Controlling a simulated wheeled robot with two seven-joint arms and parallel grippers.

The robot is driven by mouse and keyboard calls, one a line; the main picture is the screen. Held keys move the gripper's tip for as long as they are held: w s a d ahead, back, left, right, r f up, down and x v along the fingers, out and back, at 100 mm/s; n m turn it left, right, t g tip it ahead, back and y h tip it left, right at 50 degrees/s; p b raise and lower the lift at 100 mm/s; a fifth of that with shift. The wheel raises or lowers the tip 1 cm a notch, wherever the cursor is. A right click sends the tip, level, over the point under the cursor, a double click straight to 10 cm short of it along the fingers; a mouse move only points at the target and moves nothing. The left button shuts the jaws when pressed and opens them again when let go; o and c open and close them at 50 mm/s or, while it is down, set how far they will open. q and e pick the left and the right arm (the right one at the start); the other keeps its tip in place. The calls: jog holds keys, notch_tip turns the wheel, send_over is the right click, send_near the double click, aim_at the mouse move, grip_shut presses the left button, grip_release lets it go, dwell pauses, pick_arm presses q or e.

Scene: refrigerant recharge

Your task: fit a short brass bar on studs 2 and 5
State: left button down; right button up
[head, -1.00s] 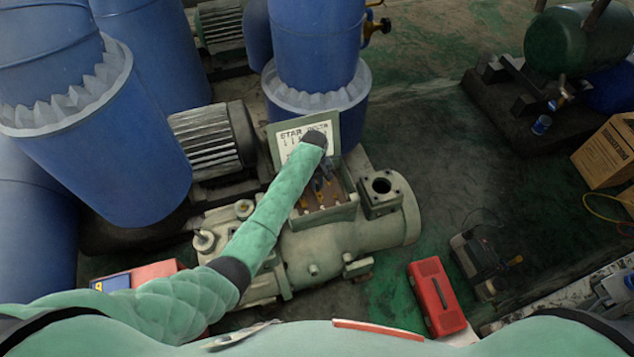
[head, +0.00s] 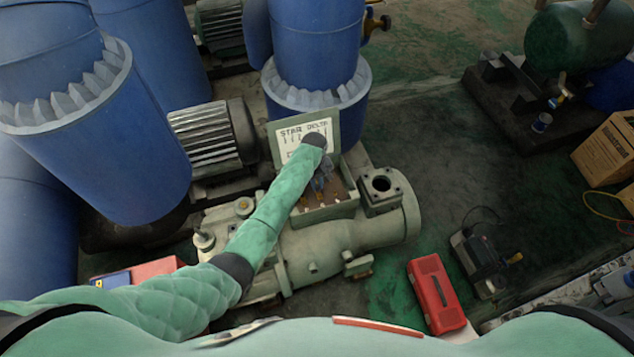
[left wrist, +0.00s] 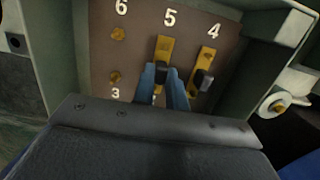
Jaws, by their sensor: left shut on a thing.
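The terminal board (left wrist: 138,58) lies in the open box on the green compressor (head: 340,240). In the left wrist view, a short brass bar (left wrist: 165,45) with a dark grip lies just below number 5, along the line of studs 5 and 2. My left gripper (left wrist: 165,78) is shut on its grip; its blue fingers hide the lower end and stud 2. I cannot tell whether the bar is fully seated. A second brass bar (left wrist: 207,60) with a dark grip lies below number 4. Stud 6 (left wrist: 118,33) and stud 3 (left wrist: 115,77) are bare. My left gripper (head: 320,178) reaches into the box in the head view.
The raised lid (head: 302,138) with a STAR DELTA diagram stands behind my gripper. The box walls (left wrist: 245,60) are close at the sides. A flanged port (head: 382,185) rises to the right. A red case (head: 436,295) lies on the floor at right.

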pick_arm(q)
jog(key=shift+f, duration=0.15)
pick_arm(e)
jog(key=shift+d, duration=0.2)
pick_arm(q)
jog(key=c, duration=1.3)
grip_release()
jog(key=shift+c, duration=0.2)
pick_arm(e)
jog(key=shift+s, duration=0.1)
jog(key=shift+a, duration=0.2)
pick_arm(q)
jog(key=shift+r, duration=3.5)
pick_arm(e)
jog(key=shift+a, duration=0.25)
jog(key=shift+d, duration=0.1)
